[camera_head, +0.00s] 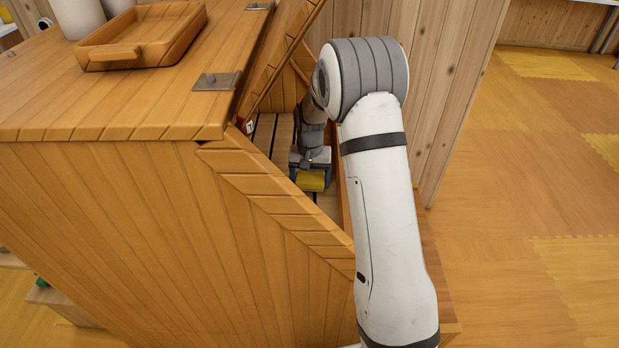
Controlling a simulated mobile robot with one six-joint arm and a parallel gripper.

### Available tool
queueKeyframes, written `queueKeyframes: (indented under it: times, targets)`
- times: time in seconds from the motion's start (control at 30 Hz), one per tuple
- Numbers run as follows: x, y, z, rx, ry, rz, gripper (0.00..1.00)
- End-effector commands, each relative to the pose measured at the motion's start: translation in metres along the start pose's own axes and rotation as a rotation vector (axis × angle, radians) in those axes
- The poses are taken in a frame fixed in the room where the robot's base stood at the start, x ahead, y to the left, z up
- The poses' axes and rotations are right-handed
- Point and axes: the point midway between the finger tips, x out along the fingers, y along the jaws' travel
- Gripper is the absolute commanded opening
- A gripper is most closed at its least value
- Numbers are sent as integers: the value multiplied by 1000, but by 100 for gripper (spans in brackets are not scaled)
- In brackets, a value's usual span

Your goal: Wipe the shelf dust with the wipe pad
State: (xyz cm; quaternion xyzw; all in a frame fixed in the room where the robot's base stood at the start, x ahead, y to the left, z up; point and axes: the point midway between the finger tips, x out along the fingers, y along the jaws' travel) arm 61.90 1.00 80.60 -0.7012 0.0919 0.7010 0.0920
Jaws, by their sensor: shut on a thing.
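My gripper (311,168) reaches down inside the open slanted front of a wooden cabinet. It is shut on a yellow wipe pad (312,181), low over the slatted shelf (284,140). I cannot tell whether the pad touches the shelf. No dust can be made out on the part of the shelf that shows. My arm hides the right part of the opening.
A wooden lid (277,62) stands raised, hinged to the cabinet top (130,100). A wooden tray (142,38) and pale jars (78,15) stand on the top. The sloped side edge (270,200) borders the opening closely. The floor (530,190) at right is clear.

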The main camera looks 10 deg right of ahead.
Motion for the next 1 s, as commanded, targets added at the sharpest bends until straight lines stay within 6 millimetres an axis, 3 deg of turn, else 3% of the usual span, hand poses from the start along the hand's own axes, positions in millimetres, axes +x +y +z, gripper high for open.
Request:
queueKeyframes:
  times: [1.0]
  targets:
    - [11,0,0,0,0,0,59]
